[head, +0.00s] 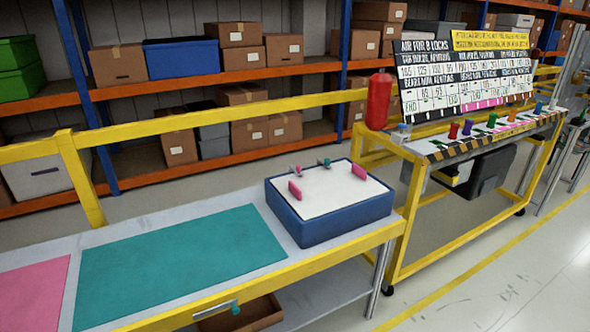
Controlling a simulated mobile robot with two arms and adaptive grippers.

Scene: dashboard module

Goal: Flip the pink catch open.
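A blue module with a white top (327,195) sits on the grey bench. Two pink upright tabs stand on its top, one at the left (295,191) and one at the right (359,172). Behind them, near the back edge, are a small grey and pink fitting (297,171) and a small teal fitting (325,163). I cannot tell which pink piece is the catch, or whether it is open or shut. Neither of my grippers is in view.
A teal mat (180,262) and a pink mat (32,293) lie left of the module. A yellow rail (230,118) runs behind the bench. A red cylinder (379,100) and a cart with coloured pieces (480,140) stand at the right. An open brown drawer (240,316) is below.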

